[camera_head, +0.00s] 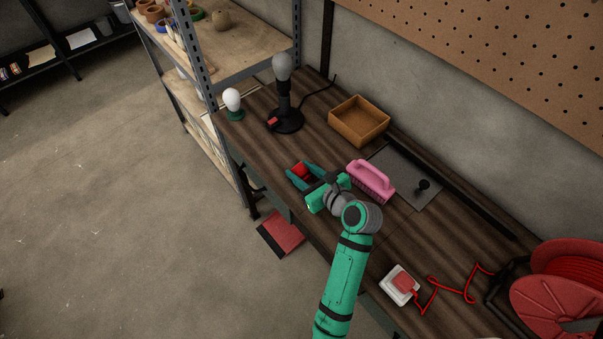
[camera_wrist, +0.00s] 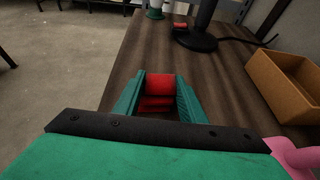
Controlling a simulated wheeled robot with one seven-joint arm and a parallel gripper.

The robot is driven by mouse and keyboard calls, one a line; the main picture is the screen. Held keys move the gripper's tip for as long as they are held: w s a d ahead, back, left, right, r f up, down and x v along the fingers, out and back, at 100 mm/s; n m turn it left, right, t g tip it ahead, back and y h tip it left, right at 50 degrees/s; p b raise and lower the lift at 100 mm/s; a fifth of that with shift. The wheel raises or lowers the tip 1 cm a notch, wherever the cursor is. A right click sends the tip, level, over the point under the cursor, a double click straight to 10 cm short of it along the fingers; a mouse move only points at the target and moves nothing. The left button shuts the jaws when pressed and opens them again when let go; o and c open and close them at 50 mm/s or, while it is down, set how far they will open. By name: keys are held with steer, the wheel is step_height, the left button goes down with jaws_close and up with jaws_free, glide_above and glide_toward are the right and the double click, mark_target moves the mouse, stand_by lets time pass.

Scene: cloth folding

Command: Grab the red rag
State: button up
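The red rag (camera_wrist: 160,87) looks folded in layers and lies on the dark wooden workbench (camera_wrist: 225,75). It is between the two green fingers of my gripper (camera_wrist: 161,90) in the wrist view, close to both of them. In the head view, a small red part of the rag (camera_head: 301,170) shows between the fingers of my gripper (camera_head: 299,173) near the bench's front edge. The fingers stand wide apart, with no clear squeeze on the rag. Whether they touch its sides is hard to tell.
A pink brush (camera_head: 371,181) is right of my gripper, by a grey metal plate (camera_head: 412,178). A wooden box (camera_head: 359,121), black lamp stand (camera_head: 287,119) and white bulb (camera_head: 232,98) are farther back. A white-and-red switch (camera_head: 400,285) and red cable reel (camera_head: 562,285) are at the right.

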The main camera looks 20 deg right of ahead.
steer(key=c, duration=0.3)
